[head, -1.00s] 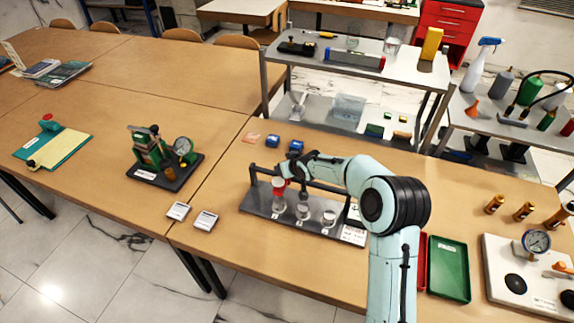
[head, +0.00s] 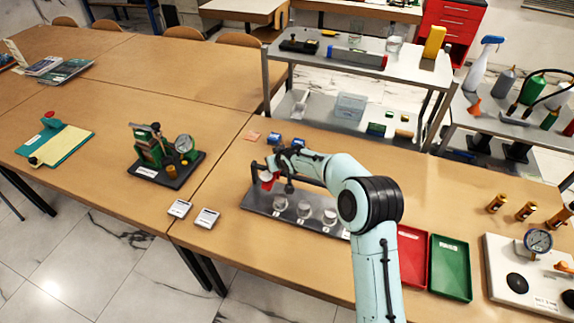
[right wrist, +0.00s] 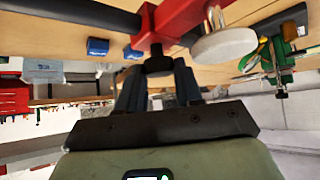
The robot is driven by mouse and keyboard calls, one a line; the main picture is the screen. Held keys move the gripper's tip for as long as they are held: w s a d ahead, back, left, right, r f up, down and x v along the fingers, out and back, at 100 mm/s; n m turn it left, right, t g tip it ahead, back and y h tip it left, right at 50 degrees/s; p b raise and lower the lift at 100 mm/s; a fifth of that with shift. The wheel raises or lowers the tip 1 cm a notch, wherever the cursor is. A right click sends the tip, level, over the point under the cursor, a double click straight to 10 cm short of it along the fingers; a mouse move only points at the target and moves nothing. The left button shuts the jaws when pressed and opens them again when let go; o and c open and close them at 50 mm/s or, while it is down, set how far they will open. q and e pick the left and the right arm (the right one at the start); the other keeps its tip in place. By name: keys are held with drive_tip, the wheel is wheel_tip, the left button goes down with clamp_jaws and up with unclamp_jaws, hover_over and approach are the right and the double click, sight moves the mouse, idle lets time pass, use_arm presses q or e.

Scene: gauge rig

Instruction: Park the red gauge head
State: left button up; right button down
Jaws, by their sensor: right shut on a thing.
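The red gauge head (head: 267,178) is at the left end of a dark rig (head: 252,201), above its base plate and close to the left post and crossbar. In the right wrist view the red gauge head (right wrist: 185,18) has a pale round disc and a black knob. My right gripper (head: 284,168) is shut on it; the wrist view shows my right gripper (right wrist: 158,78) with its fingers around the black knob. Whether the head touches the post or bar is hard to tell. Several clear-topped pots (head: 304,209) stand on the base plate. My left gripper is out of view.
Two blue blocks (head: 274,138) lie behind the rig. Red (head: 411,262) and green (head: 451,268) trays lie to its right, near my right arm. A green dial stand (head: 160,155) is on the left table. Two small labelled boxes (head: 207,218) sit left of the rig.

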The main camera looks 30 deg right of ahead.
drive_tip(key=w+a, duration=0.3)
drive_tip(key=shift+w+p, duration=0.35)
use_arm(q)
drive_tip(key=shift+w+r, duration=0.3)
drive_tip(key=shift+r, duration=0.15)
use_arm(e)
drive_tip(key=shift+a, duration=0.15)
drive_tip(key=shift+r, duration=0.1)
drive_tip(key=c, duration=0.8)
unclamp_jaws()
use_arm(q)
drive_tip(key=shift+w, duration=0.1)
use_arm(e)
drive_tip(key=shift+o, duration=0.2)
drive_tip(key=shift+w, duration=0.1)
